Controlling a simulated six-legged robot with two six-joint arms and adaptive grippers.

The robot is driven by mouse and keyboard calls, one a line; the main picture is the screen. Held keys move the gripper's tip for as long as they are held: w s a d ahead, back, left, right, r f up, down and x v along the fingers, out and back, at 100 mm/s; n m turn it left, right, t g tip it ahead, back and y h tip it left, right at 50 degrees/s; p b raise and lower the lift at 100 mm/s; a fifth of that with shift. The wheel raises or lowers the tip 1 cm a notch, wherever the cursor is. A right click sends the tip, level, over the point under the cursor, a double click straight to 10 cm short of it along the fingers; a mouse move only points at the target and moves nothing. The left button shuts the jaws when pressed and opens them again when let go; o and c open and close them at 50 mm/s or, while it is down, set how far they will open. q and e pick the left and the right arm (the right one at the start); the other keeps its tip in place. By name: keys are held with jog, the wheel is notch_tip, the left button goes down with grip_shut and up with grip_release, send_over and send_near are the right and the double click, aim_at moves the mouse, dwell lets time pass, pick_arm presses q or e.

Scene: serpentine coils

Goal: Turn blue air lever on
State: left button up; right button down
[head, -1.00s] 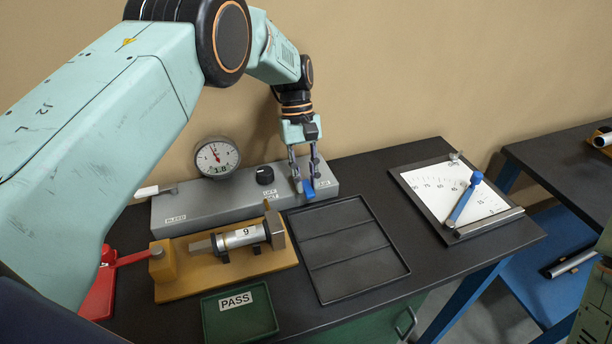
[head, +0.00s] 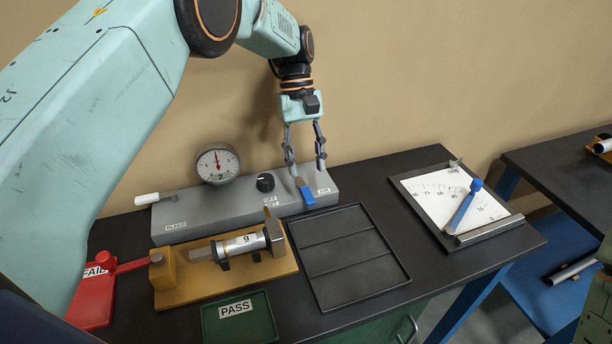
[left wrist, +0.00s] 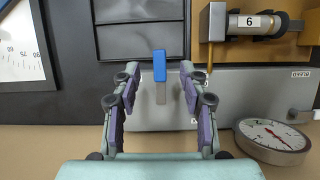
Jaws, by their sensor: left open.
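The blue air lever (head: 306,193) is on the right end of a long grey panel (head: 230,200); its grey stem leans toward the front edge, with the blue grip at the end. My left gripper (head: 306,163) is open above and behind the lever, fingers pointing down and spread to either side. In the left wrist view the blue lever (left wrist: 160,66) shows between and just beyond the open fingertips of my left gripper (left wrist: 159,78), with nothing held. I cannot tell whether a finger touches it. My right gripper is not in view.
The panel also carries a round gauge (head: 217,163), a black knob (head: 265,182) and a white-handled lever (head: 153,198). In front are a yellow fixture (head: 180,292) with a cylinder, an empty black tray (head: 402,283), a green PASS tray (head: 268,327), a red FAIL tray (head: 97,312) and an angle board (head: 410,185).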

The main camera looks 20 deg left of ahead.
pick_arm(q)
jog(key=shift+r, duration=1.5)
jog(key=shift+s+f, duration=0.1)
